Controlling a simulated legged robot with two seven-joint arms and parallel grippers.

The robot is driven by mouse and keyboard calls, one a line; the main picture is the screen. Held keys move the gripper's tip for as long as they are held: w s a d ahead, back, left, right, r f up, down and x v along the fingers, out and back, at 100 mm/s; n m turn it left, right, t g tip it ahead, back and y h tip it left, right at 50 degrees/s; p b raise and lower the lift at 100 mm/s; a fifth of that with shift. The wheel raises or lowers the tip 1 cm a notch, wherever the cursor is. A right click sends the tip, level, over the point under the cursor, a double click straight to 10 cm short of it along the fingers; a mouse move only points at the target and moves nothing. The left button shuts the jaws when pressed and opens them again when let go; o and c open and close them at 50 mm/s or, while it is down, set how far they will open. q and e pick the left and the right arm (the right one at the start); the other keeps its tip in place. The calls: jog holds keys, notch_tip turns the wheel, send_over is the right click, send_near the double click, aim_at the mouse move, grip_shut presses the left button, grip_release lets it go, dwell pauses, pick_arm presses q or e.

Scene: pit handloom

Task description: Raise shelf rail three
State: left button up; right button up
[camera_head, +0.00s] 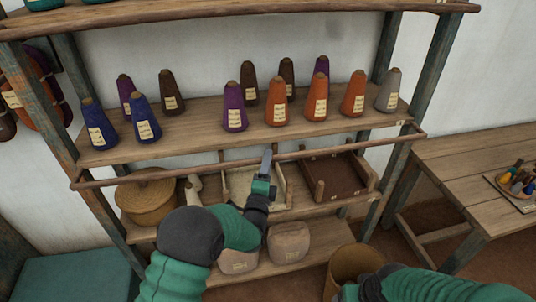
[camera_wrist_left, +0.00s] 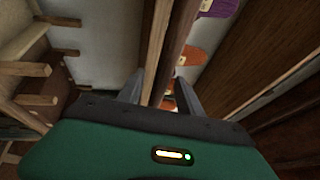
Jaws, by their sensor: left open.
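The shelf rail (camera_head: 330,150) is a thin brown wooden bar across the front of the shelf with the yarn cones. It slopes slightly in the picture, and its ends meet short side arms at the rack's posts. My left gripper (camera_head: 266,162) is at the rail's middle, with its fingers upward. In the left wrist view the rail (camera_wrist_left: 178,50) runs between the two open fingers of my left gripper (camera_wrist_left: 160,95). I cannot tell whether either finger touches it. My right arm shows only at the lower right, and its gripper is out of view.
Several yarn cones (camera_head: 276,102) stand on the shelf (camera_head: 190,142) behind the rail. Below are a round basket (camera_head: 146,196), wooden trays (camera_head: 335,172) and wrapped bundles (camera_head: 289,243). A wooden table (camera_head: 470,160) stands at the right.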

pick_arm(q)
jog(key=shift+x, duration=0.75)
jog(key=shift+c, duration=0.2)
grip_shut()
jog(key=shift+f, duration=0.1)
jog(key=shift+s+f, duration=0.1)
jog(key=shift+f, duration=0.1)
dwell(0.3)
